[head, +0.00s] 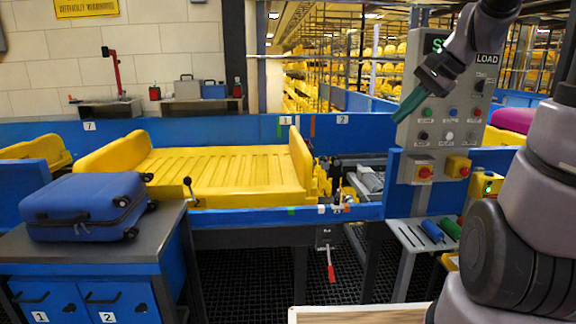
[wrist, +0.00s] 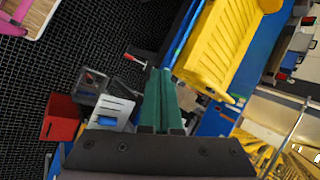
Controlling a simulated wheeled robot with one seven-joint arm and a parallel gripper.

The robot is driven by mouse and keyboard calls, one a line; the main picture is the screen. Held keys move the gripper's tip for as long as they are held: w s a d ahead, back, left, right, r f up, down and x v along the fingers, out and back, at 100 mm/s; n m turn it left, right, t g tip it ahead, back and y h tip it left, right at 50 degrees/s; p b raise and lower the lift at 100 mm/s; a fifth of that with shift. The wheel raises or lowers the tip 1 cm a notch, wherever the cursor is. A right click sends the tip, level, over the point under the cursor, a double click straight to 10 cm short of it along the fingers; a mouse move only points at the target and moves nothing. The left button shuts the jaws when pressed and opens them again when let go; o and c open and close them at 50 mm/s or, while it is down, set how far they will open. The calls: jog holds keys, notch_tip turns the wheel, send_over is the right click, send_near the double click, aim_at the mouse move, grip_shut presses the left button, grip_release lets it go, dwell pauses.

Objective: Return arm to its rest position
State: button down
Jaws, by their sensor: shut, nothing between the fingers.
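My gripper (head: 398,118) is at the upper right of the head view, in front of the grey control panel (head: 440,128). Its green fingers are shut with nothing between them and point down to the left. In the wrist view my gripper (wrist: 163,72) shows its two green fingers pressed together. The fingers appear apart from the panel's buttons, though the exact gap cannot be told. My arm rises from the right edge of the head view and bends over at the top.
A yellow tray (head: 220,172) sits on the blue-sided conveyor. A blue suitcase (head: 85,205) lies on a grey-topped cabinet (head: 165,222) at left. A red-handled lever (head: 331,268) hangs below the conveyor edge. A shelf with blue and green cylinders (head: 410,236) stands below the panel.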

jog(key=s+a+r+n+t+h, duration=0.1)
jog(key=s+n, duration=0.2)
jog(key=s, duration=0.3)
jog(key=s+a+r+n+t+h, duration=0.1)
jog(key=s+r+n+h, duration=0.1)
jog(key=s+n, duration=0.2)
jog(key=s, duration=0.3)
jog(key=shift+s+r+t+h, duration=0.15)
jog(key=shift+s+t+h, duration=0.15)
jog(key=shift+a, duration=0.1)
